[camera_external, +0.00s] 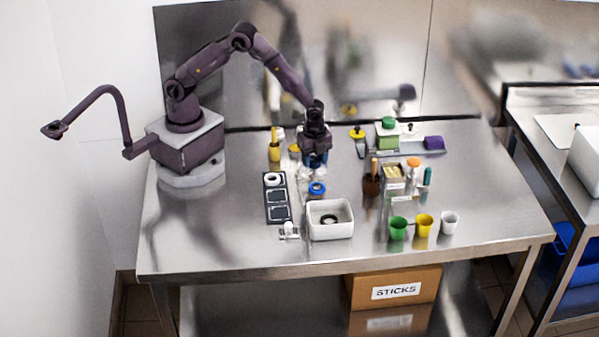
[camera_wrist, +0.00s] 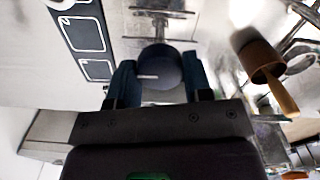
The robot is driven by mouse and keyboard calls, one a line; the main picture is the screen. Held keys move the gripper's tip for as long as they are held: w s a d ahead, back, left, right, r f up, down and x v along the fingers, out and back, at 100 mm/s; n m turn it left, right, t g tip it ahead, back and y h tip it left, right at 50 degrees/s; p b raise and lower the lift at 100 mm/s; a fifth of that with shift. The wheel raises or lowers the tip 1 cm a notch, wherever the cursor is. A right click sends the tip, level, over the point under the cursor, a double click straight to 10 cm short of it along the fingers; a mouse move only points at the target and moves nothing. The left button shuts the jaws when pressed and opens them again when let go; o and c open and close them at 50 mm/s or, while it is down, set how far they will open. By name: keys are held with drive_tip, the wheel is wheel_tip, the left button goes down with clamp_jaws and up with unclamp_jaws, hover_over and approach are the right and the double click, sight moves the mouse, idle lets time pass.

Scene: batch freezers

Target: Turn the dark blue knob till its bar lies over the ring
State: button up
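The dark blue knob (camera_wrist: 160,66) is round and shows between my fingertips in the wrist view. A pale bar on its face points left in that picture, toward the left finger. My gripper (camera_wrist: 160,80) has one blue finger on each side of the knob, with no clear gap, and appears shut on it. In the external view my gripper (camera_external: 314,163) points down at the back middle of the table and hides the knob.
A dark panel with square outlines (camera_external: 277,197) lies left of my gripper. A blue-topped round item (camera_external: 317,188) and a white bin (camera_external: 330,232) stand in front. A brown pot with a wooden handle (camera_external: 372,185) stands to the right. The table's left front is clear.

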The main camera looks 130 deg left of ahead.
drive_tip(key=shift+n, duration=0.4)
drive_tip(key=n, duration=0.3)
drive_tip(key=shift+n, duration=0.4)
drive_tip(key=n, duration=0.4)
drive_tip(key=shift+n, duration=0.3)
drive_tip(key=n, duration=0.4)
drive_tip(key=shift+n, duration=2.2)
drive_tip(key=o, duration=0.9)
drive_tip(key=shift+o, duration=0.2)
